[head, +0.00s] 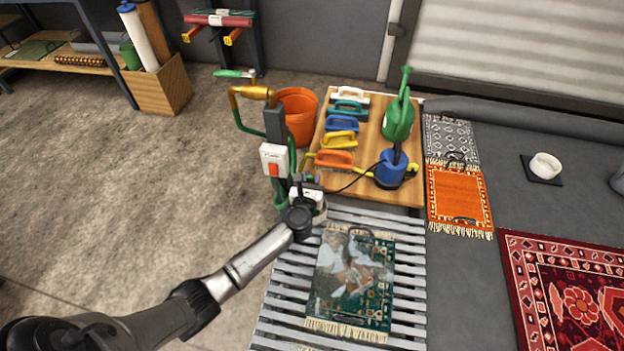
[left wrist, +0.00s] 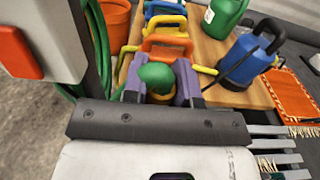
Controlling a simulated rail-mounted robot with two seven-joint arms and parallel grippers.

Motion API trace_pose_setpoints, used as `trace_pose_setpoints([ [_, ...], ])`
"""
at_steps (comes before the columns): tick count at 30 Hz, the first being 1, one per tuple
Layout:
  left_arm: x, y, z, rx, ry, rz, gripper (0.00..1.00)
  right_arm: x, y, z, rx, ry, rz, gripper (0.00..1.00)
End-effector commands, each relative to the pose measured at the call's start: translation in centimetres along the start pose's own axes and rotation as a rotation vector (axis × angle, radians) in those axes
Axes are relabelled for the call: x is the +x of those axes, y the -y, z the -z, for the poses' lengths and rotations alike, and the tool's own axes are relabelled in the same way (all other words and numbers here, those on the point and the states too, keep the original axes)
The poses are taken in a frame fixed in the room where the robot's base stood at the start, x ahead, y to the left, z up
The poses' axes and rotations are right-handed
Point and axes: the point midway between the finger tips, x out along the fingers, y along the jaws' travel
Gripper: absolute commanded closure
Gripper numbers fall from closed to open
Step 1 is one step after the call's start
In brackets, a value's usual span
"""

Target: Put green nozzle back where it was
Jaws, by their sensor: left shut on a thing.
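My left gripper (head: 308,181) is beside the post with the white switch box, near the front left corner of the wooden board. In the left wrist view its two purple fingers (left wrist: 160,84) are shut on the green nozzle (left wrist: 156,73), whose rounded green top shows between them. The lower part of the nozzle is hidden by the fingers and wrist. In the head view the nozzle is too small and covered to make out clearly. My right gripper is in neither view.
The switch box (head: 274,160) with a red switch and green hose (head: 281,192) stand close left of my gripper. Several coloured brushes, a green can (head: 398,118) and a blue pump (head: 390,170) stand on the board (head: 370,110). An orange bucket (head: 298,112) is behind. A wet rug (head: 350,275) lies on slats.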

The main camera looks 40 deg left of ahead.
Motion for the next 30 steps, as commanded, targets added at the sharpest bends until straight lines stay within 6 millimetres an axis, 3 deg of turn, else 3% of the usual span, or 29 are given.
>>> trace_pose_setpoints([
  [4, 0.0, 0.0, 0.4, -0.001, 0.001, 0.000, 0.97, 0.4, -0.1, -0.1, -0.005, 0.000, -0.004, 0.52],
  [5, 0.0, 0.0, 0.3, -0.001, 0.000, 0.000, 0.71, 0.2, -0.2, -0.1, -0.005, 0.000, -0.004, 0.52],
  [12, 0.0, 0.0, 0.3, 0.000, 0.000, 0.000, 0.48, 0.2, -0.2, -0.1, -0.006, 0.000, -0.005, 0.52],
  [22, 0.0, 0.0, -0.3, 0.001, 0.001, 0.001, 0.48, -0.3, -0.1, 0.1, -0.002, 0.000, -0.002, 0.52],
  [30, -4.6, 0.1, -0.3, -0.002, -0.005, 0.002, 0.48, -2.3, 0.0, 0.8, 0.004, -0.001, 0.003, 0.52],
])
